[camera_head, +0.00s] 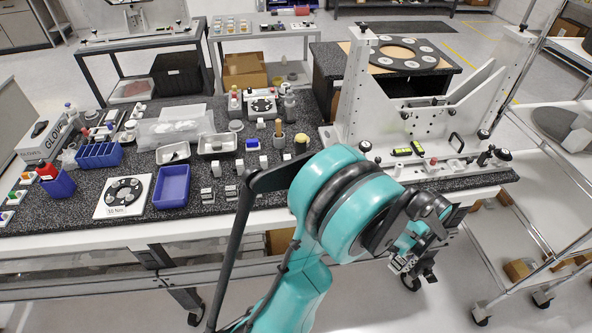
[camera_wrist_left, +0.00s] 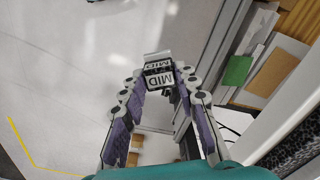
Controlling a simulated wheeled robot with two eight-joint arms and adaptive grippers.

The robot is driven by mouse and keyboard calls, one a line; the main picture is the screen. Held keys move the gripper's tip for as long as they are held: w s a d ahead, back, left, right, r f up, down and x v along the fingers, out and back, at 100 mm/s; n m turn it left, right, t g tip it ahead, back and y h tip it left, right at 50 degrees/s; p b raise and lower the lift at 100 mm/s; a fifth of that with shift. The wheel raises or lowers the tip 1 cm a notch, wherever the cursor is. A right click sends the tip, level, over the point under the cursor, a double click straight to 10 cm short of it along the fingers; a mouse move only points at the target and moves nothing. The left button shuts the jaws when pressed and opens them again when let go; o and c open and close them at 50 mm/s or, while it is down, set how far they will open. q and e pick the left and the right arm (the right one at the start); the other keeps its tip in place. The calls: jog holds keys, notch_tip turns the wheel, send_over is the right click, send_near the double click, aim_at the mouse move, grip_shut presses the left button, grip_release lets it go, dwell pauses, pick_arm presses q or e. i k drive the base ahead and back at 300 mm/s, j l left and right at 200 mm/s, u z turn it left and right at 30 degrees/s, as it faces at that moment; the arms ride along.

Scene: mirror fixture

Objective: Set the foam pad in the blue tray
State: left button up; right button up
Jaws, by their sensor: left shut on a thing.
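My left gripper (camera_head: 415,262) hangs in front of the bench's right part, beyond its front edge. In the left wrist view the gripper (camera_wrist_left: 160,82) is shut on a small block labelled MID (camera_wrist_left: 158,76), pale and dark, at its fingertips. The blue tray (camera_head: 171,203) lies on the dark speckled bench top, left of centre near the front edge; it looks empty. The gripper is far to its right. I cannot pick out the foam pad for certain. My right gripper is not in view.
A white round-dial plate (camera_head: 122,197) lies left of the tray, and small metal blocks (camera_head: 207,197) stand right of it. A blue divided bin (camera_head: 98,156) and metal pans (camera_head: 217,145) are behind. A tall grey fixture (camera_head: 425,125) stands on the right. Floor lies below the gripper.

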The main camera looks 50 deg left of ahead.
aim_at(173, 187)
jog(key=k+u, duration=0.45)
jog(key=k+j+u, duration=0.2)
jog(key=k+u, duration=0.25)
jog(key=i, duration=0.1)
